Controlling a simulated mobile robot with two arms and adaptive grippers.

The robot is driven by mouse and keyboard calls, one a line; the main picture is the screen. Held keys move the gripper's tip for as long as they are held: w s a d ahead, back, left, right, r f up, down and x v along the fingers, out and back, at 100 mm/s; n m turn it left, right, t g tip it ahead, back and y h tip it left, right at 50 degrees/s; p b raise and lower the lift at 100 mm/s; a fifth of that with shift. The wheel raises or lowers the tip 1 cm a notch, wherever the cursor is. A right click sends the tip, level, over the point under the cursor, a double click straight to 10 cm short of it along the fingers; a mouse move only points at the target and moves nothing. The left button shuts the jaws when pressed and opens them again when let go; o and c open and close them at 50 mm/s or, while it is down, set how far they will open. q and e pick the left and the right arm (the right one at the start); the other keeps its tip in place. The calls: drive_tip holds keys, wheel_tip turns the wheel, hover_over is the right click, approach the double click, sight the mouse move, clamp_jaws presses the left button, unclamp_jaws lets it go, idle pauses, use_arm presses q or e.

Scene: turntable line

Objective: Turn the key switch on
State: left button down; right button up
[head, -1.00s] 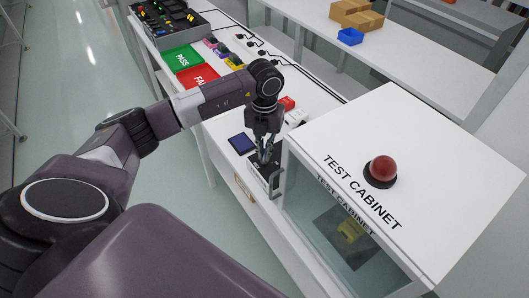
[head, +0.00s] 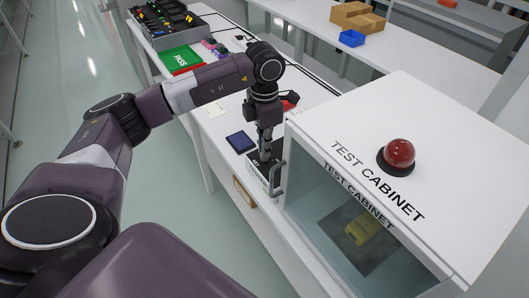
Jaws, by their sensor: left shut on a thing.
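My left gripper (head: 265,150) points down at a small dark panel (head: 257,172) on the white bench, just left of the test cabinet. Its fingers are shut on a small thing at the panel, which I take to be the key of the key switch. The key is hidden by the fingers, so I cannot see which way it is turned. Part of the panel lies behind the gripper and the cabinet's door handle. My right gripper is not in view.
The white test cabinet (head: 405,130) with a red dome (head: 399,153) stands close on the right; a yellow part (head: 363,229) is inside. A dark blue pad (head: 241,142) lies left of the gripper. A green PASS mat (head: 181,59) is farther back.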

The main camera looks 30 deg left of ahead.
use_arm(q)
drive_tip(key=m+b, duration=0.2)
drive_tip(key=m, duration=0.1)
drive_tip(key=shift+m, duration=0.3)
drive_tip(key=shift+r+m+b, duration=0.1)
drive_tip(key=shift+m+b, duration=0.5)
drive_tip(key=shift+m, duration=0.8)
drive_tip(key=shift+w, duration=0.1)
drive_tip(key=c, duration=2.1)
unclamp_jaws()
wheel_tip(320, 180, up, 12)
